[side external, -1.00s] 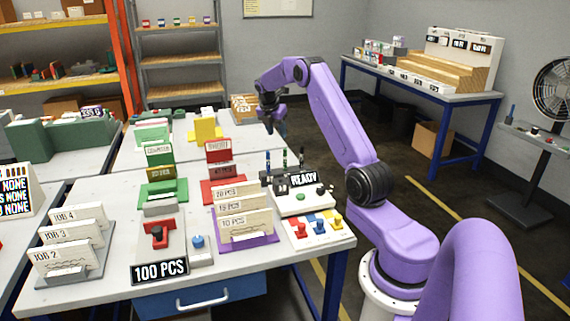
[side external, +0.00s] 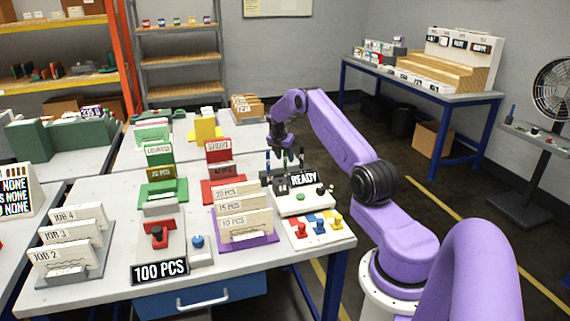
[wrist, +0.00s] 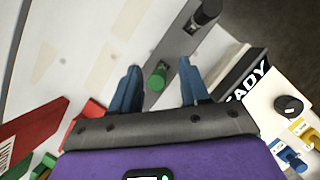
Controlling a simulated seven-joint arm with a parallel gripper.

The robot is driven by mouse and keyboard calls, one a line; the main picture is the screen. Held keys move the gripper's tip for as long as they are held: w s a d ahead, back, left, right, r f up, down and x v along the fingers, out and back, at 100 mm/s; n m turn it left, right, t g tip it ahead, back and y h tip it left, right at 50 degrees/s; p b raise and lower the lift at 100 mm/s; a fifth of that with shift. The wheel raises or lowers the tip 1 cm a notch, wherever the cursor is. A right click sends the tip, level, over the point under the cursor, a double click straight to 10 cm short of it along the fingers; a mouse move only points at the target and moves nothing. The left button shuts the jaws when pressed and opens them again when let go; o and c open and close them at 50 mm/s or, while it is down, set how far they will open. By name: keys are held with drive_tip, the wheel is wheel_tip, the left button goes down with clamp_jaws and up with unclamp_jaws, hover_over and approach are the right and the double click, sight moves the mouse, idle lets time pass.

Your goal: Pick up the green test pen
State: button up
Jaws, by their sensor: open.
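The green test pen (wrist: 158,76) shows end-on in the wrist view, its round green top standing in a dark grey pen rack (wrist: 172,45). My gripper (wrist: 160,90) is open, with one blue finger to the left of the pen and one to the right. Gaps show on both sides, and the gripper does not hold the pen. In the side external view my gripper (side external: 285,150) is low over the pen rack behind the READY sign. The fingers hide much of the pens there. A black-topped pen (wrist: 205,14) stands in the rack at the upper right.
The READY sign (side external: 303,179) and its white control box (side external: 305,203) stand just in front of the rack. A red SHORT card holder (side external: 219,165) and the piece-count cards (side external: 246,217) stand to the left. Pale table top is clear left of the rack.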

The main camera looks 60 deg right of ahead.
drive_tip(key=shift+x, duration=0.75)
clamp_jaws()
